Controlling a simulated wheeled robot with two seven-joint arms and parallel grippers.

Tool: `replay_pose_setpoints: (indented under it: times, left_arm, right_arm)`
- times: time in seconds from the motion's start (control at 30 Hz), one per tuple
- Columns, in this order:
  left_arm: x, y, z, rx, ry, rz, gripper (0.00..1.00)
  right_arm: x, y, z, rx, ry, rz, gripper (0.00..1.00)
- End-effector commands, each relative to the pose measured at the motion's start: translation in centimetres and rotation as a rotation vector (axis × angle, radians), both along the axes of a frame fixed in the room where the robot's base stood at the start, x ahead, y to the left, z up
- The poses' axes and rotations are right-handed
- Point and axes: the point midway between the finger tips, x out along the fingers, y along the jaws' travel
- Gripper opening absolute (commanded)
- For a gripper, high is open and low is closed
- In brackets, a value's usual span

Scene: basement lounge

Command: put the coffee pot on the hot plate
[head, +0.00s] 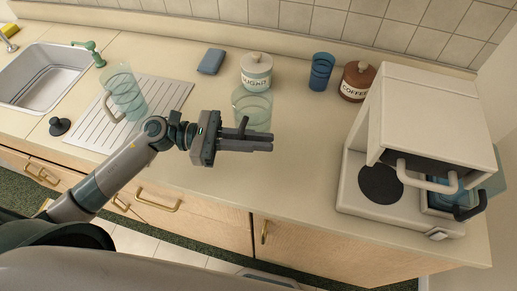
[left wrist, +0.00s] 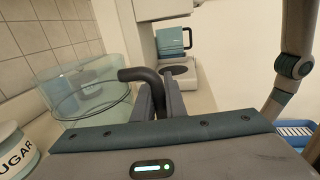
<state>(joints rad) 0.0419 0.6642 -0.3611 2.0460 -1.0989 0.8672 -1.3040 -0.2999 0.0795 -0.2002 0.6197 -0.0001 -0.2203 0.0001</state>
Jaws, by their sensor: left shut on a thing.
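The coffee pot (head: 252,108) is a clear glass vessel with a dark handle. My left gripper (head: 268,142) is shut on that handle, on the near side of the pot. In the left wrist view the pot (left wrist: 85,100) looks upright, with the dark handle (left wrist: 140,74) running between the fingers. I cannot tell whether the pot's base touches the counter. The hot plate (head: 380,184) is a dark, bare disc on the base of the white coffee machine (head: 430,105), to the right; it also shows in the left wrist view (left wrist: 175,71). My right gripper is out of view.
A sugar canister (head: 256,72) stands close behind the pot. A blue cup (head: 321,72) and a brown coffee canister (head: 357,82) stand farther right. A glass jug (head: 128,95) stands on the drainer. A white handle (head: 427,179) juts above the machine base. Counter between pot and machine is clear.

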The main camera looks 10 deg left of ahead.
Motion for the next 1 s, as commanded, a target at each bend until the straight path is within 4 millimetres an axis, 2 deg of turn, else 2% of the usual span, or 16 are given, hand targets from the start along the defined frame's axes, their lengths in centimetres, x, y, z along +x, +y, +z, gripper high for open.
replay_pose_setpoints:
  times: [0.2,0.33,1.0]
  left_arm:
    - [0.0,0.0,3.3,0.001,-0.005,-0.001,0.0]
    - [0.0,0.0,4.4,0.0,-0.003,0.0,0.0]
    - [0.0,0.0,4.7,-0.001,0.0,0.0,0.0]
  right_arm:
    - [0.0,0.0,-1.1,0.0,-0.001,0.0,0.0]
    - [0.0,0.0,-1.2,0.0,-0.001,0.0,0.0]
    - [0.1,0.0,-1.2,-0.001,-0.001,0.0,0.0]
